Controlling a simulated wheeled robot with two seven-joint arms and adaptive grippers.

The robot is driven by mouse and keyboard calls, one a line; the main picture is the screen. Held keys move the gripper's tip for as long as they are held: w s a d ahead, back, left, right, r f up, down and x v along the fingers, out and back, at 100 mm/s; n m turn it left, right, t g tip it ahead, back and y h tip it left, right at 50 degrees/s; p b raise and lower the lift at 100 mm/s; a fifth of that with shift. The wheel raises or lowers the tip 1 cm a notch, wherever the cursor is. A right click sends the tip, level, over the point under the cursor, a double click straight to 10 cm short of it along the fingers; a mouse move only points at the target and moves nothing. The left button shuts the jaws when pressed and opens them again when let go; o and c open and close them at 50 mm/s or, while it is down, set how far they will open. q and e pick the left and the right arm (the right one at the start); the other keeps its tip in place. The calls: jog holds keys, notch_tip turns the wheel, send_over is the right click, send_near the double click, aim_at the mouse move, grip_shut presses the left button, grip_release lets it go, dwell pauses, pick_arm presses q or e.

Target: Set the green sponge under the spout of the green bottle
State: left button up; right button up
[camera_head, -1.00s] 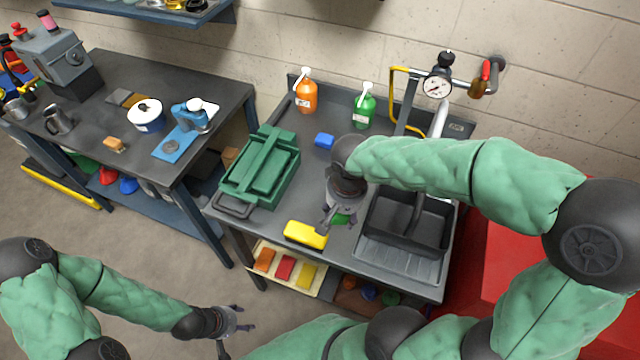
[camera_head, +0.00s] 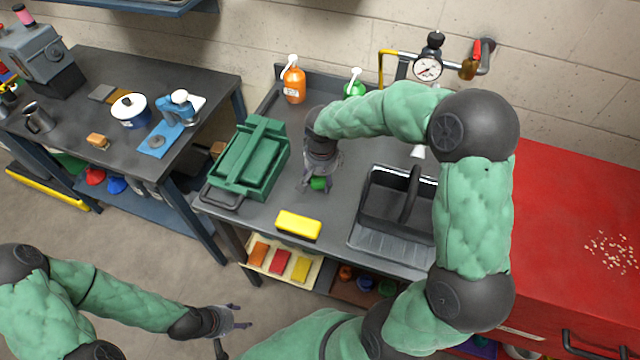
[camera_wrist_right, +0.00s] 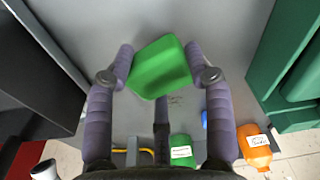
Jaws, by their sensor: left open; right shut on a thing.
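The green sponge (camera_head: 318,184) is held between the fingers of my right gripper (camera_head: 316,182), above the dark bench. In the right wrist view the sponge (camera_wrist_right: 160,67) sits between the two fingertips of my right gripper (camera_wrist_right: 160,75). The green bottle (camera_head: 355,84) with a white spout stands at the back of the bench, its lower part hidden by my right arm. The bottle (camera_wrist_right: 182,150) also shows in the right wrist view. My left gripper (camera_head: 232,320) is open and empty over the floor at the lower left, away from the bench.
An orange bottle (camera_head: 294,84) stands left of the green one. A green toolbox (camera_head: 249,160) is left of my right gripper. A yellow sponge (camera_head: 298,225) lies at the front edge, and a black basin (camera_head: 385,205) is to the right. A blue block (camera_wrist_right: 204,120) shows in the wrist view.

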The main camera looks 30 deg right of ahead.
aim_at(320, 184)
jog(key=shift+w+f+b, duration=0.15)
jog(key=shift+f+b, duration=0.05)
jog(key=shift+f, duration=0.75)
jog(key=shift+w+f+b, duration=0.1)
jog(key=shift+f+b, duration=0.1)
jog(key=shift+f, duration=0.7)
jog(key=shift+f, duration=0.2)
jog(key=o, duration=0.8)
jog(key=shift+r, duration=0.1)
jog(key=shift+o, duration=0.2)
jog(key=shift+r, duration=0.1)
